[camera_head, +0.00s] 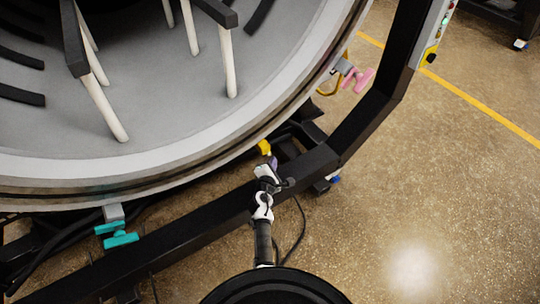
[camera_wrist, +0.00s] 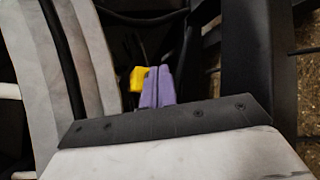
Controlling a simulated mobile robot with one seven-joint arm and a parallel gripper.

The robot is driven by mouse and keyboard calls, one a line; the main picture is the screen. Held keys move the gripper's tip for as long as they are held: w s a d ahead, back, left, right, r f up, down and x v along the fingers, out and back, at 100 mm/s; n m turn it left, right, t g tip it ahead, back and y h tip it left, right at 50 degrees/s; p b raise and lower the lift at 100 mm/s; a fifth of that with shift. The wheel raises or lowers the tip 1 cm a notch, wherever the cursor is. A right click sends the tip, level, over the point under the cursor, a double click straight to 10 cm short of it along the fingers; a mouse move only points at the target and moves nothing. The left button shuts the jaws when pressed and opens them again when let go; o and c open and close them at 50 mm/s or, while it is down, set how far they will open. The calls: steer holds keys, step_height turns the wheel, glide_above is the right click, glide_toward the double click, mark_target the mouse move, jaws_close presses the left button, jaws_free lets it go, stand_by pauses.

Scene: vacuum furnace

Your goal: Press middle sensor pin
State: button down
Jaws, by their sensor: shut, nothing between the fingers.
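A small yellow part (camera_head: 264,147), which looks like the middle sensor pin, sits under the front rim of the furnace door ring. It also shows in the wrist view (camera_wrist: 138,78), just left of my fingertips. My gripper (camera_head: 272,160) has purple fingers, shut together and empty. In the wrist view the fingers (camera_wrist: 158,70) point away from me, beside the yellow part. They look very close to it or touching; I cannot tell which. The yellow part's lower side is partly hidden by the fingers.
The pale furnace ring (camera_head: 190,170) curves above my gripper. A black frame beam (camera_head: 180,235) runs beneath it. A teal part (camera_head: 118,238) hangs at the left and a pink part (camera_head: 358,79) at the right. Open floor (camera_head: 440,180) lies to the right.

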steer(key=s+d, duration=0.1)
steer(key=s, duration=0.1)
steer(key=s+d+p, duration=0.1)
steer(key=s+d, duration=0.1)
steer(key=shift+s+d, duration=0.2)
steer(key=shift+s, duration=0.1)
